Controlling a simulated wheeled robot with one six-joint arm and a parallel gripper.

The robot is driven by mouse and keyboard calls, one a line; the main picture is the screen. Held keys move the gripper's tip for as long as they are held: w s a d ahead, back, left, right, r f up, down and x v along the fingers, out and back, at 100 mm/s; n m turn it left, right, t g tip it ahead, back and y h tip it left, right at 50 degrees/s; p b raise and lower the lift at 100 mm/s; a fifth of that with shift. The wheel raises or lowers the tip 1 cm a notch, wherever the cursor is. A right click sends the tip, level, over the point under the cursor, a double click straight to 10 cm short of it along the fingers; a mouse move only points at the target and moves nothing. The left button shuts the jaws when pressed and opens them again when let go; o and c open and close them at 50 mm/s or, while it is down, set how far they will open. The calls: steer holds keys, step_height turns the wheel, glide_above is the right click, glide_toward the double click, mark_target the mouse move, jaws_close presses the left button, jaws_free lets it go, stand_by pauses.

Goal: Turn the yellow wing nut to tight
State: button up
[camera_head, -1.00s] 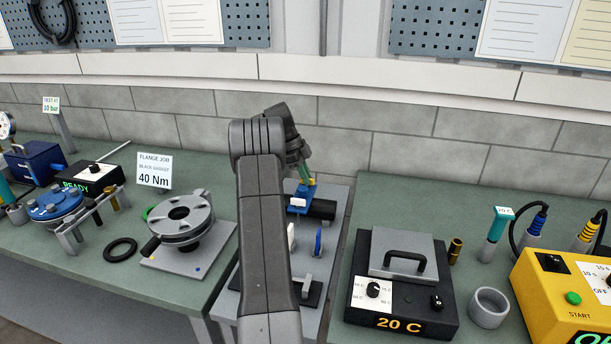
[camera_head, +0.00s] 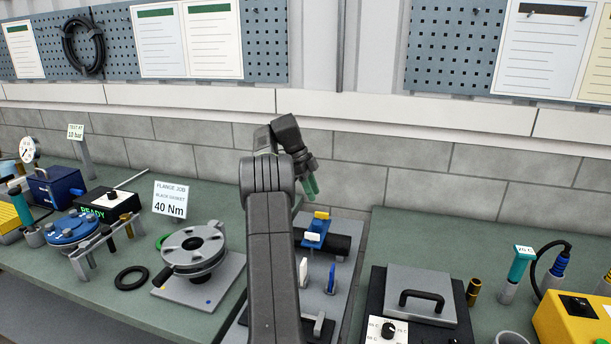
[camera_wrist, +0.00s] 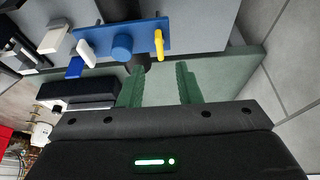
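The yellow wing nut (camera_head: 321,215) sits at the far end of a blue bar (camera_head: 315,232) on the grey stand right of my arm. In the wrist view the yellow wing nut (camera_wrist: 158,43) stands at one end of the blue bar (camera_wrist: 104,37), beside a round blue knob (camera_wrist: 122,46). A white wing piece (camera_wrist: 86,50) is at the other end. My gripper (camera_wrist: 161,72) has two green fingers, apart with nothing between them. In the head view my gripper (camera_head: 310,187) is above and behind the yellow wing nut, not touching it.
A black cylinder (camera_head: 340,244) lies under the blue bar. White (camera_head: 303,272) and blue (camera_head: 331,278) upright pieces stand in front. The flange (camera_head: 194,247) is left, a grey-lidded black box (camera_head: 418,292) right. The block wall (camera_head: 400,180) is close behind.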

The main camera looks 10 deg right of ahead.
mark_target(320, 212)
steer(key=p+v, duration=0.1)
steer(key=v, duration=0.5)
steer(key=shift+r, duration=0.25)
steer(key=shift+a, duration=0.15)
steer(key=x, duration=1.4)
steer(key=shift+b, duration=0.35)
steer(key=shift+r, duration=0.2)
